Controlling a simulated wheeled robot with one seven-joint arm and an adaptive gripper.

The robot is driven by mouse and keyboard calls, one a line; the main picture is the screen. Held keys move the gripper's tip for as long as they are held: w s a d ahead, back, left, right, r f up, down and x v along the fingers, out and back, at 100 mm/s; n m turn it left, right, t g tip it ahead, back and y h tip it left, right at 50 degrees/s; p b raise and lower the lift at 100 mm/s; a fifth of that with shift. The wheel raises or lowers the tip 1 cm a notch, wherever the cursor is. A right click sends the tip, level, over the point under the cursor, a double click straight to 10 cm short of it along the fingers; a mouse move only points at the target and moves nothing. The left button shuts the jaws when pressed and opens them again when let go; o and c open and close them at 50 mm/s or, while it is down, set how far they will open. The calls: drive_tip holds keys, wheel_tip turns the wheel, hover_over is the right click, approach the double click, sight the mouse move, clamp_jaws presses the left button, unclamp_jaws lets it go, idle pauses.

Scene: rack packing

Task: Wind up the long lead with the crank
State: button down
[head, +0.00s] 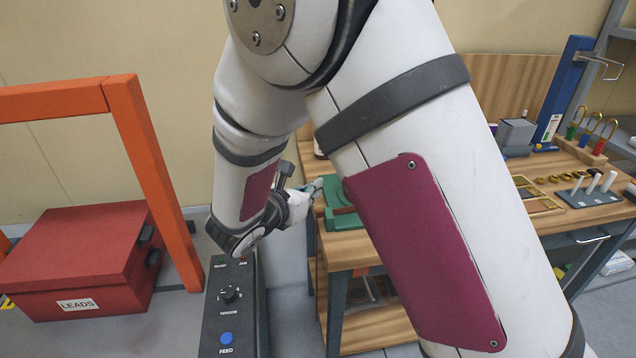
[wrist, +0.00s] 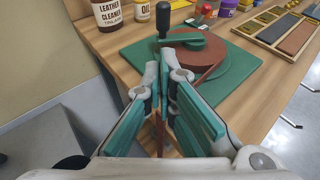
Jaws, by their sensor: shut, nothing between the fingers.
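The winder is a green base plate (wrist: 135,57) on the wooden bench. It carries a reddish-brown round reel (wrist: 205,52) with a green crank arm (wrist: 185,37) and an upright black crank handle (wrist: 164,20). A brown strap-like lead (wrist: 212,71) runs off the reel toward my fingers; a brown strip shows below them, but I cannot tell whether it is the same lead. My gripper (wrist: 164,75) is shut and empty, its tips in front of the reel and crank handle. In the head view my gripper (head: 316,187) is beside the green plate (head: 336,193), and my arm hides much of the winder.
A leather cleaner bottle (wrist: 107,13) and an oil bottle (wrist: 142,10) stand behind the plate. Trays of bars (wrist: 290,35) lie at right. In the head view, a red LEADS box (head: 75,265) and a control box (head: 232,300) are left of the bench (head: 350,256).

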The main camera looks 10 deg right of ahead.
drive_tip(key=x, duration=0.7)
drive_tip(key=r+x, duration=0.1)
drive_tip(key=x, duration=0.2)
drive_tip(key=shift+w+d+f, duration=0.15)
drive_tip(key=shift+w+d, duration=0.55)
drive_tip(key=shift+w, duration=0.1)
drive_tip(key=shift+w, duration=0.15)
drive_tip(key=shift+w+m+h, duration=0.15)
drive_tip(key=shift+m+h, duration=0.15)
drive_tip(key=shift+m, duration=0.2)
drive_tip(key=shift+w+m+g+h+b, duration=0.3)
drive_tip(key=shift+g+h+b, duration=0.15)
drive_tip(key=shift+g, duration=0.15)
